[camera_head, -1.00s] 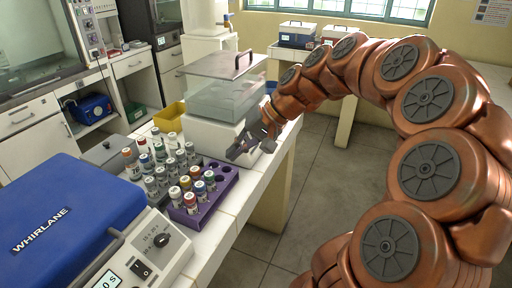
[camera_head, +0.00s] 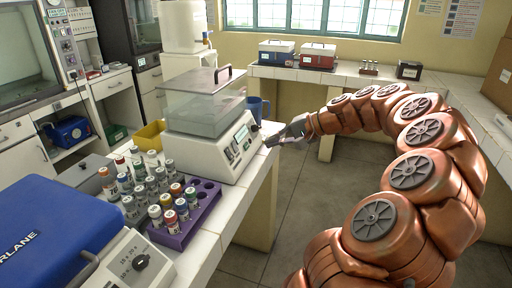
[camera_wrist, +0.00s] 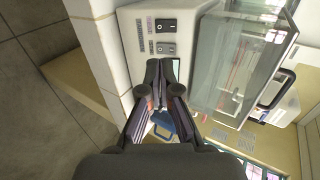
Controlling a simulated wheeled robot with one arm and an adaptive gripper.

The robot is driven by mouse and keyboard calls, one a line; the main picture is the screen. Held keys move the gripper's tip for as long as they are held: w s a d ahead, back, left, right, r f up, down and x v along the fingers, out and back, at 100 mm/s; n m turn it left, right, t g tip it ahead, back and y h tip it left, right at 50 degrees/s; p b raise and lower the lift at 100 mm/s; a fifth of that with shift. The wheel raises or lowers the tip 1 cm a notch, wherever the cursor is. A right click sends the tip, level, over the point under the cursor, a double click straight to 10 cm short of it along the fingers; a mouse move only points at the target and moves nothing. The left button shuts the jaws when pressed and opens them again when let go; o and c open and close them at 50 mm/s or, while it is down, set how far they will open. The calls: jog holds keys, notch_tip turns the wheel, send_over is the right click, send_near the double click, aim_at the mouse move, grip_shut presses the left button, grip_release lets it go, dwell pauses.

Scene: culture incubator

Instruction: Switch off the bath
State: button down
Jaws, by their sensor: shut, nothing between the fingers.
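The bath (camera_head: 205,150) is a white box with a clear lidded tank on top, standing on the tiled bench in the head view. Its control panel (camera_head: 240,143) faces right. My gripper (camera_head: 272,141) is shut and empty, just right of the panel. In the wrist view its fingertips (camera_wrist: 162,66) lie just below the lower switch and partly cover a small display; contact is unclear.
A purple rack (camera_head: 190,226) of capped vials and a blue Whirlane machine (camera_head: 50,235) stand nearer on the bench. A blue jug (camera_head: 259,107) is behind the bath, a yellow bin (camera_head: 149,135) left of it. Open floor (camera_head: 300,205) lies right of the bench.

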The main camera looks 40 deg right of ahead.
aim_at(231, 156)
jog(key=p+x, duration=0.2)
jog(key=x, duration=1.1)
jog(key=shift+w, duration=0.1)
jog(key=shift+f, duration=0.15)
jog(key=shift+w+a+f+t+b, duration=0.15)
jog(key=shift+f+t+b, duration=0.2)
jog(key=shift+b, duration=0.75)
jog(key=shift+r+p, duration=0.25)
jog(key=shift+p, duration=0.1)
jog(key=shift+r, duration=0.1)
jog(key=shift+r+p, duration=0.3)
jog(key=shift+r, duration=0.4)
